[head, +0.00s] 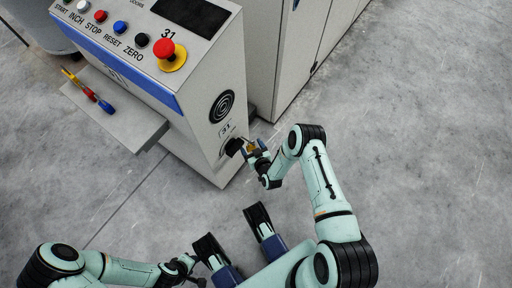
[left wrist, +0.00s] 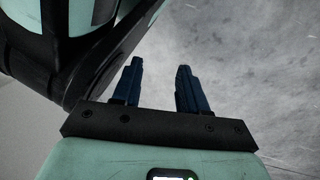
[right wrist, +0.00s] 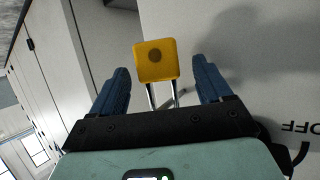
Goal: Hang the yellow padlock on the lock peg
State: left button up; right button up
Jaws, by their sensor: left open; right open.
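The yellow padlock (right wrist: 157,62) is near the machine's side panel, between the spread fingers of my right gripper (right wrist: 162,88). Its two shackle legs run toward my palm, and the top of the shackle is hidden behind the gripper. A thin grey bar (right wrist: 184,95), possibly the lock peg, passes by the legs; I cannot tell whether the shackle is around it. In the head view the padlock (head: 251,148) is a small yellow patch at my open right gripper (head: 257,151). My left gripper (left wrist: 154,86) is open and empty, away from the machine.
The grey machine (head: 205,95) has a button panel with a red emergency button (head: 171,54). A dark switch (head: 234,146) sits on its side, beside the right gripper. A side shelf (head: 122,122) carries small coloured items (head: 88,92). The concrete floor at right is clear.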

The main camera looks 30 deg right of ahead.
pick_arm(q)
jog(key=w+d+r+t+p, duration=0.2)
jog(key=w+r+p, duration=0.2)
jog(key=w+r, duration=0.2)
jog(key=shift+r+m, duration=0.3)
jog(key=shift+r, duration=0.4)
pick_arm(e)
jog(key=v, duration=1.3)
jog(key=shift+a, duration=0.1)
